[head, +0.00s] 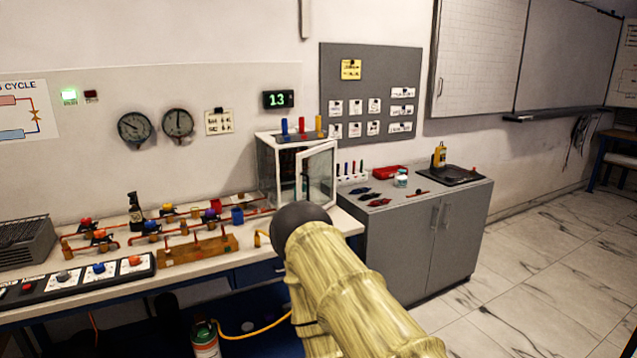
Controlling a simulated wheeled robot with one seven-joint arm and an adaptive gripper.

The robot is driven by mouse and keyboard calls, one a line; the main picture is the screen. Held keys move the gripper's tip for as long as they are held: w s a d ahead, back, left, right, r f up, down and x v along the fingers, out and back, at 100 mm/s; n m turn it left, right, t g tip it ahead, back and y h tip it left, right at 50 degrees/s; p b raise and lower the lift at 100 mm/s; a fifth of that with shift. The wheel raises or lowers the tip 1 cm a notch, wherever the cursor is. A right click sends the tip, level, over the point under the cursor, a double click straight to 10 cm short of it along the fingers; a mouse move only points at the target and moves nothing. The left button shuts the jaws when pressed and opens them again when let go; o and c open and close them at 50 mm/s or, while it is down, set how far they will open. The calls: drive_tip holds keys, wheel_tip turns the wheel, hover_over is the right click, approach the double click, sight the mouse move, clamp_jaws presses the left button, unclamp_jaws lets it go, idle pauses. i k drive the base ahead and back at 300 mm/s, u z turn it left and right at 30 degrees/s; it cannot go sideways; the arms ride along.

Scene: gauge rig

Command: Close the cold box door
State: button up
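The cold box (268,172) is a white-framed case with clear panes, standing at the right end of the workbench against the wall. Its door (319,175), a white frame with a glass pane and a small handle, stands open, swung out at the front right. My pale yellow arm reaches up from the lower right, and its dark rounded end covers the area just below the door. Whether the arm touches the door cannot be told. My gripper does not show; it is hidden or out of the picture.
Red, blue and yellow bottles (302,126) stand on the cold box. A grey cabinet (420,235) with small tools, a red tray (389,172) and a black tray (458,177) is close on the right. Valves and pipes (150,226) fill the workbench (100,306) on the left. The floor at right is clear.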

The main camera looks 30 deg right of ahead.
sight(332, 145)
drive_tip(key=u, duration=0.2)
drive_tip(key=i, duration=1.1)
drive_tip(key=z, duration=0.35)
